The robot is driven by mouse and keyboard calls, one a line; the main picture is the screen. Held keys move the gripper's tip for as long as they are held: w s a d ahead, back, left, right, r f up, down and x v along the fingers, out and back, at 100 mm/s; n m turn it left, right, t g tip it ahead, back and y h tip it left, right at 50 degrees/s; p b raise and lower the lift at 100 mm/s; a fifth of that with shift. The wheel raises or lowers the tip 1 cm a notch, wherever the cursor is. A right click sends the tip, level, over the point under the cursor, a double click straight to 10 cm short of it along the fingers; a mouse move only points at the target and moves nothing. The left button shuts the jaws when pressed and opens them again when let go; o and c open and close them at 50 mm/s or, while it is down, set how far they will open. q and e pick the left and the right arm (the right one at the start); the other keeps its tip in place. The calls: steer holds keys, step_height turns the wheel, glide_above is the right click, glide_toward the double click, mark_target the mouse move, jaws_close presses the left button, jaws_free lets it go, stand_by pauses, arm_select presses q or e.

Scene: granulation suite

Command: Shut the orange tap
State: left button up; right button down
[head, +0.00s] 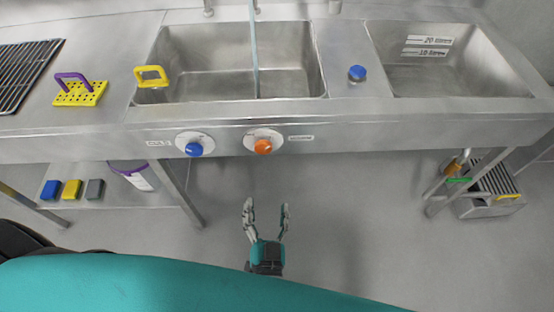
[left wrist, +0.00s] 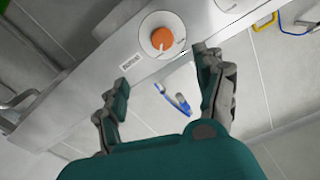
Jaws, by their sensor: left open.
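The orange tap knob (head: 263,146) sits on a round white dial on the front panel of the steel sink unit (head: 400,125), right of the blue knob (head: 195,149). The orange knob also shows in the left wrist view (left wrist: 162,38), beyond the fingertips. My left gripper (head: 266,208) is open and empty, in front of and apart from the orange knob; its spread fingers also show in the left wrist view (left wrist: 162,72). A thin pale stream (head: 253,50) comes down into the left basin (head: 205,65). My right gripper is not in view.
A yellow-handled thing (head: 151,76) is at the left basin's rim. A yellow block with a purple handle (head: 80,92) stands on the left worktop. A blue-capped item (head: 357,73) stands between the basins. A lower shelf (head: 120,195) and a metal crate (head: 490,205) flank clear floor.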

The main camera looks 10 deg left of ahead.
arm_select(q)
glide_toward(263, 149)
steer(key=p+x, duration=0.1)
steer(key=x, duration=0.8)
steer(key=shift+w+f, duration=0.1)
steer(key=shift+w, duration=0.3)
steer(key=c, duration=1.2)
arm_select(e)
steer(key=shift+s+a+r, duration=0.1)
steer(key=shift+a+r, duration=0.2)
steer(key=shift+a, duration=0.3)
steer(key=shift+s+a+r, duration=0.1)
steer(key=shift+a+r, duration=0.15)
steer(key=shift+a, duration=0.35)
